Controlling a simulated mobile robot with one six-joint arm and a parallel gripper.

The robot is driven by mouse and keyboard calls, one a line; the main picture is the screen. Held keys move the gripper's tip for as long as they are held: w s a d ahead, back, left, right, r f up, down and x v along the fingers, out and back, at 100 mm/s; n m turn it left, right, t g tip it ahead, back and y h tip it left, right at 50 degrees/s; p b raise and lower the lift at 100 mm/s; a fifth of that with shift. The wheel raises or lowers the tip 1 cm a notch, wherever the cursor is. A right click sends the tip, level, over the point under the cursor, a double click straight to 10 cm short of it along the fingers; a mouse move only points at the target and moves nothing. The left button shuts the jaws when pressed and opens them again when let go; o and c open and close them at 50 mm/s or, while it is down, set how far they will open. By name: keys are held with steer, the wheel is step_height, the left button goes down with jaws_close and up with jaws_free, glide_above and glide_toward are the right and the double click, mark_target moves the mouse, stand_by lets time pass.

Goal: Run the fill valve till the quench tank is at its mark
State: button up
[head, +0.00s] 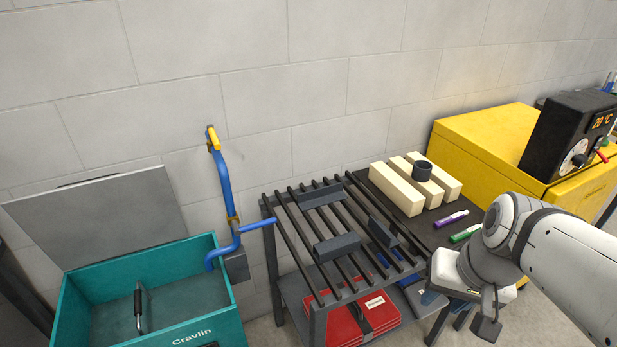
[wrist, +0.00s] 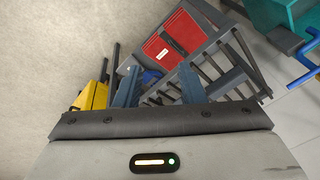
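The teal quench tank (head: 195,335), labelled "Cravlin", stands at the lower left in the head view with its grey lid (head: 105,215) raised against the wall. A grey plate with a black-gripped handle (head: 138,308) shows inside; I cannot make out a level mark or the water height. A blue fill pipe (head: 225,185) runs down the wall to the tank's rim, with a yellow valve lever (head: 213,138) at its top. My gripper (head: 460,312) is right of the rack, far from the valve. In the wrist view my gripper (wrist: 160,82) is open and empty.
A dark barred rack (head: 318,297) stands between tank and gripper, with red cases (head: 345,325) below. A yellow cabinet (head: 500,140) bears a black controller (head: 565,140).

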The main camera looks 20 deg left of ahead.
steer(key=w+a+f+g+y+b, duration=0.1)
steer(key=w+a+f+y+b, duration=0.25)
steer(key=a, duration=0.25)
steer(key=w+a+f+y+b, duration=0.2)
steer(key=a+b, duration=0.2)
steer(key=a, duration=0.2)
steer(key=w+a+f+g+y+b, duration=0.1)
steer(key=w+a+f+y+b, duration=0.1)
steer(key=w+a+f+b, duration=0.3)
steer(key=m+t+y+b, duration=0.1)
steer(key=m+y+b, duration=0.1)
steer(key=y+b, duration=0.55)
glide_toward(265, 223)
steer(key=a, duration=0.1)
steer(key=a+f, duration=0.1)
steer(key=shift+w+a, duration=0.25)
steer(key=shift+a, duration=0.05)
steer(key=a, duration=0.2)
steer(key=a+b, duration=0.1)
steer(key=a, duration=0.4)
steer(key=shift+w+a+f, duration=0.3)
steer(key=shift+w+f, duration=0.05)
steer(key=shift+f, duration=0.05)
steer(key=shift+c, duration=0.2)
jaws_close()
